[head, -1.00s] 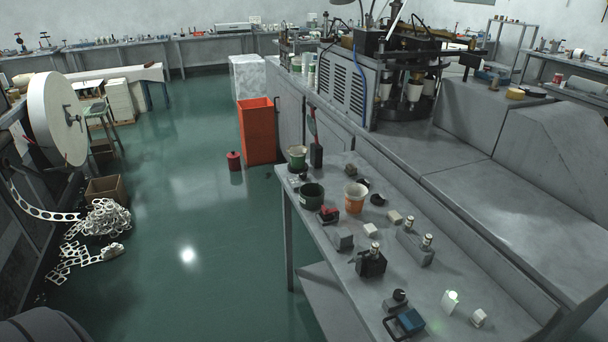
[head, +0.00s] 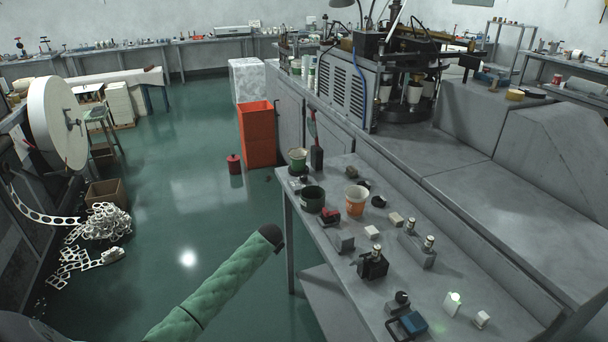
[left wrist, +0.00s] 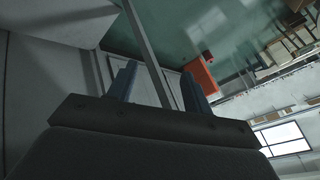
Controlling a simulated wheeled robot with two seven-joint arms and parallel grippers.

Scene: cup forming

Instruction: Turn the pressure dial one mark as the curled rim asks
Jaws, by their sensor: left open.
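A small device with a round black knob (head: 401,298) stands near the front of the grey bench (head: 455,285). A dark block with a metal-topped part (head: 372,264) stands behind it. I cannot tell which of these is the pressure dial; no marks are readable. My left gripper (left wrist: 158,80) is open and empty in the left wrist view. My right gripper is not in view.
A blue-handled item (head: 409,325), an orange cup (head: 355,198), a dark green container (head: 311,198) and several small blocks crowd the bench.

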